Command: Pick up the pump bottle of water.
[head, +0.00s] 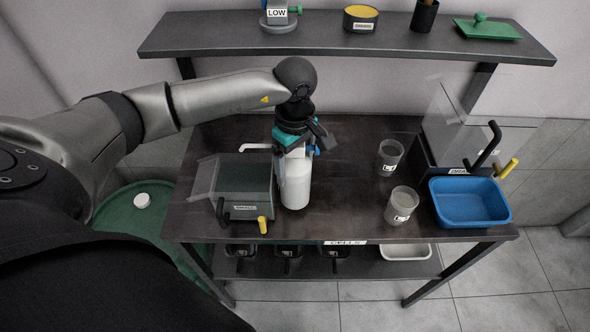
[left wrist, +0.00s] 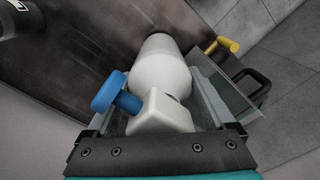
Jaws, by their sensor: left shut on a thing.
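The pump bottle of water (head: 296,183) is white and stands upright on the dark table (head: 345,205), or very close above it; I cannot tell which. My left gripper (head: 298,152) reaches down over it from above and is shut on its upper part. In the left wrist view the white bottle (left wrist: 160,72) lies between the two fingers (left wrist: 165,105), with a white pump head and a blue knob (left wrist: 112,92) near the palm. The bottle's base shows in the head view. My right gripper is not in view.
A grey machine (head: 244,188) with a yellow-tipped handle stands close left of the bottle. Two labelled beakers (head: 389,157) (head: 401,205) stand to the right. Farther right are a blue tub (head: 470,202) and another machine with a clear panel. A shelf (head: 345,38) runs above the back.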

